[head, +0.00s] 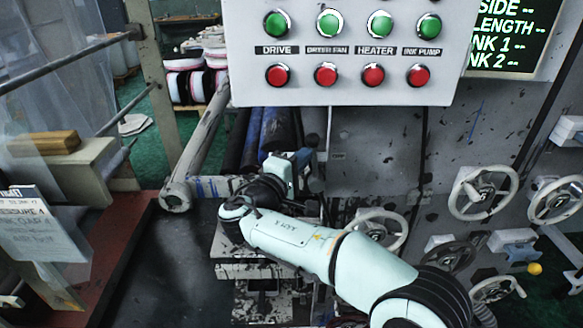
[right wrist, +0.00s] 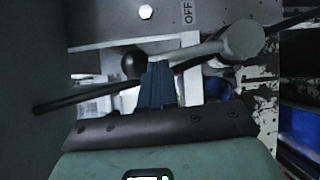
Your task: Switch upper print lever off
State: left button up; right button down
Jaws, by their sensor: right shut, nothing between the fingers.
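In the right wrist view, a lever (right wrist: 205,51) with a pale grey rod runs from a round hub on the right to a black ball knob (right wrist: 133,62) on the left. A plate above it (right wrist: 110,25) carries the label OFF (right wrist: 188,13). My right gripper (right wrist: 158,68) is shut and empty, its blue fingers just below the rod near the knob; whether they touch it I cannot tell. In the head view my right gripper (head: 304,160) is beside the machine's grey side panel, partly hidden by its own wrist. The lever cannot be made out there. My left gripper is not in view.
A control box (head: 345,62) with green and red buttons hangs above my right gripper. Several handwheels (head: 483,192) stand out from the panel at right. A dark flat surface (head: 165,260) lies at lower left, and rollers (head: 275,135) are behind the gripper.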

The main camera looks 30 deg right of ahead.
jog(key=shift+s+d+r+m+g+y+b, duration=0.15)
jog(key=shift+s+d+m+y+b, duration=0.2)
jog(key=shift+d+m, duration=0.2)
jog(key=shift+s+d+r+m+g+y+b, duration=0.15)
jog(key=shift+s+d+m+y+b, duration=0.15)
jog(key=shift+d+m, duration=0.25)
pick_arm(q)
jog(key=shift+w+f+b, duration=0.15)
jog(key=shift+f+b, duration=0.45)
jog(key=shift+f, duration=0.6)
pick_arm(e)
jog(key=shift+s+d+m+y, duration=0.6)
jog(key=shift+d+m+y, duration=0.15)
jog(key=shift+d+m, duration=0.25)
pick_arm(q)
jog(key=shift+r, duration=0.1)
pick_arm(e)
jog(key=shift+r, duration=0.1)
